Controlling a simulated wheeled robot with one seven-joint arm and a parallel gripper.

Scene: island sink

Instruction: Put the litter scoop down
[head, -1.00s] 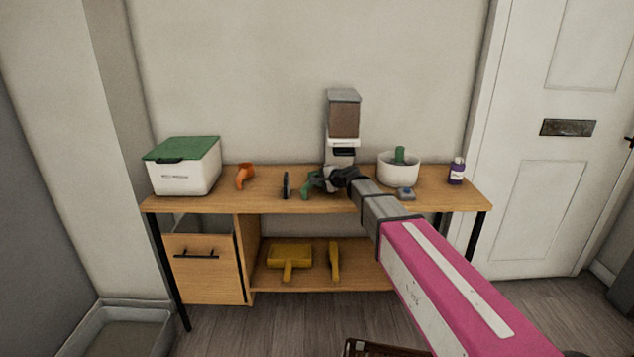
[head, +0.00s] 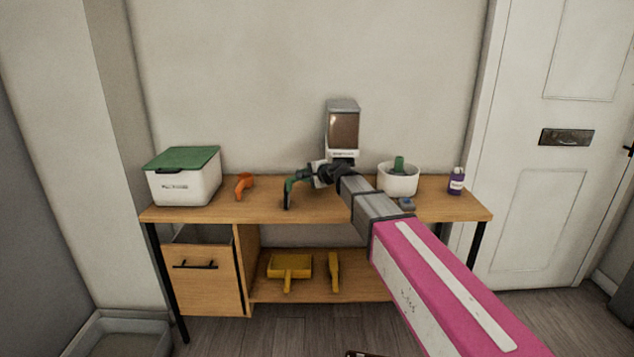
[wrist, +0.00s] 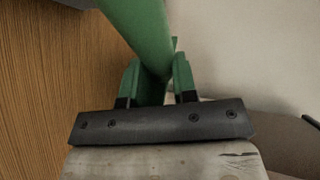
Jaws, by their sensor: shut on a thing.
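My gripper (head: 310,174) is over the wooden bench top, left of the centre, and is shut on a green thing, which I take to be the litter scoop (head: 292,182). In the wrist view the scoop's green shaft (wrist: 138,30) runs up and away from between the two fingers (wrist: 156,84). In the head view the scoop's green part bends down at the left of the gripper, beside a dark upright thing (head: 287,197). I cannot tell whether the scoop touches the bench top.
The bench (head: 225,207) carries a white bin with a green lid (head: 186,184), an orange scoop (head: 243,185), a dispenser (head: 343,130), a white bowl (head: 399,185) and a purple bottle (head: 456,182). Bare wood lies around the orange scoop and along the front edge.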

